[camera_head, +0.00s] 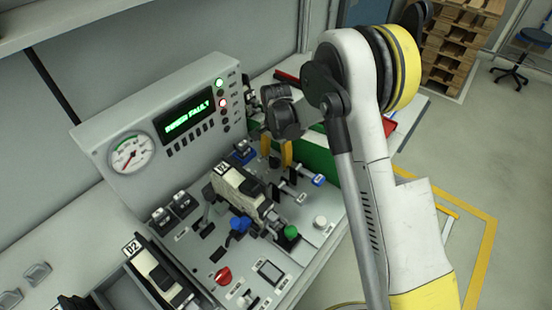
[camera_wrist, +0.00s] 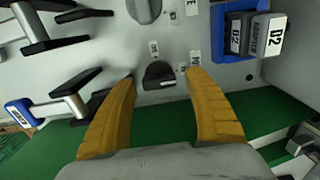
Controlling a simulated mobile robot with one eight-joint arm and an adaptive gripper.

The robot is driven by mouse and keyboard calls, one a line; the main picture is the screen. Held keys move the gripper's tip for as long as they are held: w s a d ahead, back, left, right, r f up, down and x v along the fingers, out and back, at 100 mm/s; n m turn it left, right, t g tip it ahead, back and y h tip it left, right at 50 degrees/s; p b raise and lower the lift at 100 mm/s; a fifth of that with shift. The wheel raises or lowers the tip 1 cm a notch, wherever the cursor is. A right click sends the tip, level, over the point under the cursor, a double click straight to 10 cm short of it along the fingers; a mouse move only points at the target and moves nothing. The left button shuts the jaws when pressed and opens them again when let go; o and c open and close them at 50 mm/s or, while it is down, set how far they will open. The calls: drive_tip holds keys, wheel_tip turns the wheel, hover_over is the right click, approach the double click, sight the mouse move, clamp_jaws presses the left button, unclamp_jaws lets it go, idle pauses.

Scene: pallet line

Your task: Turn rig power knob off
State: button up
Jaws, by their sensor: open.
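My gripper (camera_head: 276,160) is open over the far right part of the grey control panel (camera_head: 185,245). In the wrist view its two yellow fingers (camera_wrist: 162,78) stand apart, one on each side of a small black knob (camera_wrist: 158,70). I see no clear contact between the fingers and the knob. The knob has a small light mark on it and small labels beside it, which I cannot read well enough to confirm it as the rig power knob. In the head view the arm and fingers make this knob hard to make out.
A larger grey knob (camera_wrist: 145,9) is close by. Lever handles with a blue-ended grip (camera_wrist: 22,113) lie left, and a blue-framed D2 block (camera_wrist: 235,33) right. The console display (camera_head: 187,114) reads a green fault message. A red knob (camera_head: 222,275) is at the panel's front.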

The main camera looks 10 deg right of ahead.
drive_tip(key=shift+c, duration=0.5)
drive_tip(key=c, duration=1.1)
drive_tip(key=shift+n, duration=0.4)
drive_tip(key=n+b, duration=0.1)
drive_tip(key=n, duration=0.2)
drive_tip(key=shift+a+n+b, duration=0.1)
drive_tip(key=shift+n+b, duration=0.25)
drive_tip(key=shift+n, duration=0.05)
drive_tip(key=n+b, duration=0.1)
drive_tip(key=n, duration=0.3)
drive_tip(key=shift+a, duration=0.1)
drive_tip(key=n, duration=0.5)
drive_tip(key=shift+a+b, duration=0.1)
drive_tip(key=shift+b, duration=0.3)
drive_tip(key=n, duration=0.4)
drive_tip(key=shift+a, duration=0.1)
drive_tip(key=shift+n+b, duration=0.3)
